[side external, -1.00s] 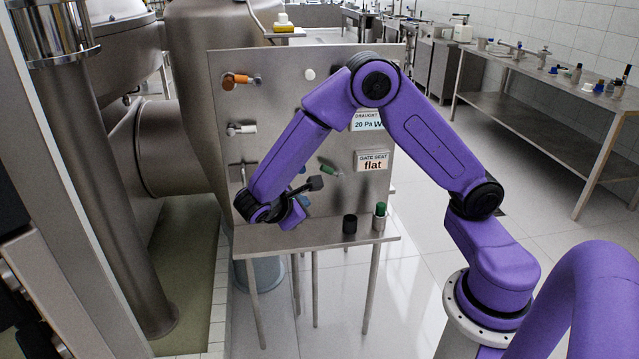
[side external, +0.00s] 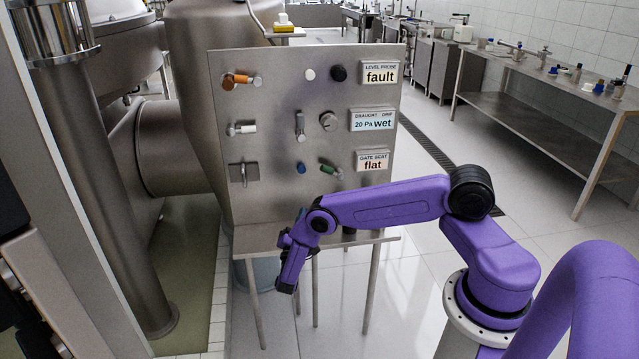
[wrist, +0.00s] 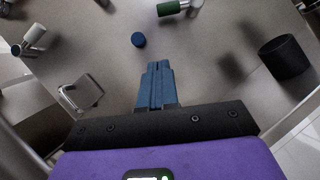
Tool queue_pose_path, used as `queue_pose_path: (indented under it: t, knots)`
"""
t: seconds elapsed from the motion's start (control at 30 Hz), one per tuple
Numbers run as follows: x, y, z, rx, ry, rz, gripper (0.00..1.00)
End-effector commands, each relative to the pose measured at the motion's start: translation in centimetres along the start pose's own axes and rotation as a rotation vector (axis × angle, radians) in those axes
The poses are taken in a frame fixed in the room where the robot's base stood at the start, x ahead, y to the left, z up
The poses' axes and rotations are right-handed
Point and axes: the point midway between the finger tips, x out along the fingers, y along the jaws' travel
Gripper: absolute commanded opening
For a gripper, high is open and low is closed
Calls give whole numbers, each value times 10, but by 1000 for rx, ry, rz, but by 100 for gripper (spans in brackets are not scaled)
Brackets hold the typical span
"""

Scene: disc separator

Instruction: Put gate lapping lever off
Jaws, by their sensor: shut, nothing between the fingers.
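The panel (side external: 225,110) carries several levers, none with a readable lapping name. An orange-handled lever (side external: 238,79) is at top left, a white-handled one (side external: 243,128) below it, a grey upright one (side external: 300,127) in the middle, and a green-handled one (side external: 331,170) at lower right, tilted down to the right. The green handle also shows at the top of the wrist view (wrist: 172,7). A "GATE SEAT flat" display (side external: 372,161) is right of it. My gripper (side external: 287,286) is shut and empty, low in front of the shelf; its blue fingers show in the wrist view (wrist: 157,72).
A blue button (side external: 301,168), white button (side external: 310,74), black knob (side external: 338,73) and grey knob (side external: 328,121) stand out from the panel. A metal bracket (side external: 243,173) is at lower left. A black cup (wrist: 284,57) stands on the shelf (side external: 262,236) below.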

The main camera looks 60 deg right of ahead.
Motion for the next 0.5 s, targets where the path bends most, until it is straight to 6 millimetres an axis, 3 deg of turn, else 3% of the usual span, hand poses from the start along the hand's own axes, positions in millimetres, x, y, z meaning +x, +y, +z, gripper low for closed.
queue_pose_path:
  t: [0.2, 0.5]
  knots:
    - [-4, -25, -8, 4, -32, 79, 0]
    - [7, -25, -9, 4, -37, 87, 0]
